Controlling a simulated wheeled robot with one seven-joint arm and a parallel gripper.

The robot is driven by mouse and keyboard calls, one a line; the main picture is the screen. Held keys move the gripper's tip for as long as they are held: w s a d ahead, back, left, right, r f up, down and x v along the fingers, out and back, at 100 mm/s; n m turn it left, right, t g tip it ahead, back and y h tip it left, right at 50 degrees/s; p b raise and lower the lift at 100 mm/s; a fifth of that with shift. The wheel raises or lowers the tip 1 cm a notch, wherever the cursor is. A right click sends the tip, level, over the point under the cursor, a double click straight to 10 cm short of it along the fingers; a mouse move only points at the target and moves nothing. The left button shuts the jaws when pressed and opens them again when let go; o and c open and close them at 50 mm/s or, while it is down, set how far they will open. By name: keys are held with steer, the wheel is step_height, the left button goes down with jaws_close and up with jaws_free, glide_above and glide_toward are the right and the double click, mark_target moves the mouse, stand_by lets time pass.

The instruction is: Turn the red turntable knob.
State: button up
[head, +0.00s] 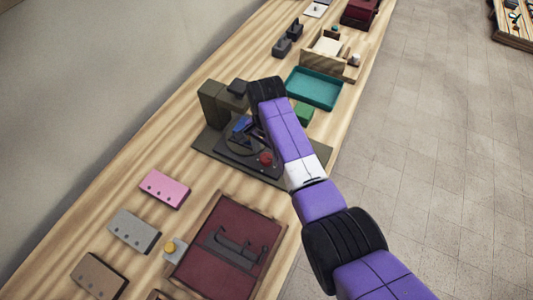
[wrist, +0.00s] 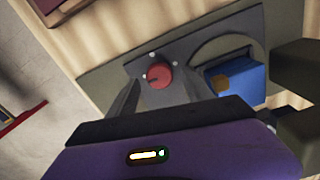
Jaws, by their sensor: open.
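The red turntable knob (head: 265,159) is a small round knob on the dark turntable base (head: 215,145), just left of my forearm in the head view. In the wrist view the red knob (wrist: 158,76) sits on a grey plate with small white dots around it. My gripper (wrist: 160,90) is open, with one dark finger to the left of the knob and one to the right. I cannot tell how far above the plate the fingertips are. My gripper's fingers are hard to make out in the head view, where my arm covers part of the turntable.
A blue block (wrist: 236,82) is right of the knob in the wrist view, by a round disc. Dark blocks (head: 213,100) stand at the turntable's back. A green block (head: 303,114), a teal tray (head: 314,88) and a maroon case (head: 215,270) share the wooden bench.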

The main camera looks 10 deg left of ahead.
mark_target(266, 157)
step_height(266, 157, up, 7)
steer(key=shift+f+b, duration=0.2)
steer(key=shift+b, duration=0.15)
